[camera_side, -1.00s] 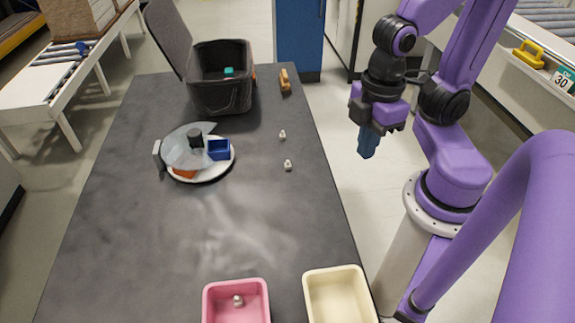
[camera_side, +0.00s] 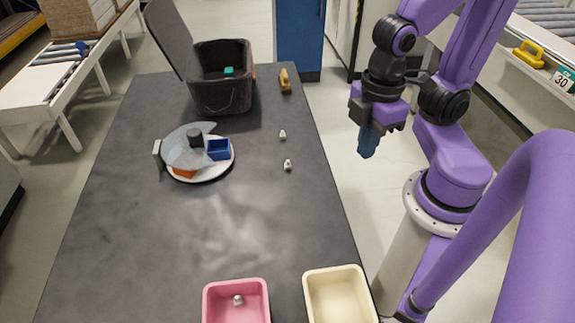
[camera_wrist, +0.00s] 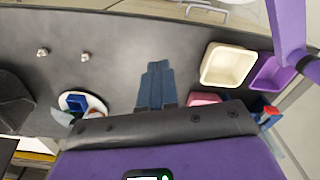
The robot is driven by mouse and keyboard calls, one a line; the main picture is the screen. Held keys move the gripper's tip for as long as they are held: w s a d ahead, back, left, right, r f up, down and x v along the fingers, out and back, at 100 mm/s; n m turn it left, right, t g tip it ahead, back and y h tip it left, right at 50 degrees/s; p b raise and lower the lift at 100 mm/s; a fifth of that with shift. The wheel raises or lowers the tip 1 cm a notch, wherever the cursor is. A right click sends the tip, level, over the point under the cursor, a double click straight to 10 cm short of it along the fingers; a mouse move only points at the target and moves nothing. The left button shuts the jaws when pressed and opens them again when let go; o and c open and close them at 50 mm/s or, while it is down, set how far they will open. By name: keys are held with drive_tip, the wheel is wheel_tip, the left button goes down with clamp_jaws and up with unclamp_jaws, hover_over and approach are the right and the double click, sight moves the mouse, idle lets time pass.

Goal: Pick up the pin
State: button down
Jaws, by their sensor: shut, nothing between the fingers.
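Two small pale, pin-like pieces stand apart on the right part of the dark table, a farther one (camera_side: 282,135) and a nearer one (camera_side: 288,165). A third small pale piece (camera_side: 238,300) lies in the pink bin (camera_side: 207,305). I cannot tell which of them is the pin. Both table pieces also show at the upper left of the wrist view (camera_wrist: 42,52) (camera_wrist: 85,57). My gripper (camera_side: 367,151) is shut and empty, its blue fingers pointing down, raised and to the right of the table pieces, apart from them. The fingers also show in the wrist view (camera_wrist: 157,68).
A cream bin (camera_side: 308,300) stands right of the pink bin. A round white turntable (camera_side: 228,172) with a clear cover, a blue box (camera_side: 218,149) and an orange piece sits left. An open black container (camera_side: 222,98) and a wooden-coloured item (camera_side: 285,80) stand behind. The table's middle is clear.

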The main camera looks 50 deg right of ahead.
drive_tip(key=c, duration=0.9)
unclamp_jaws()
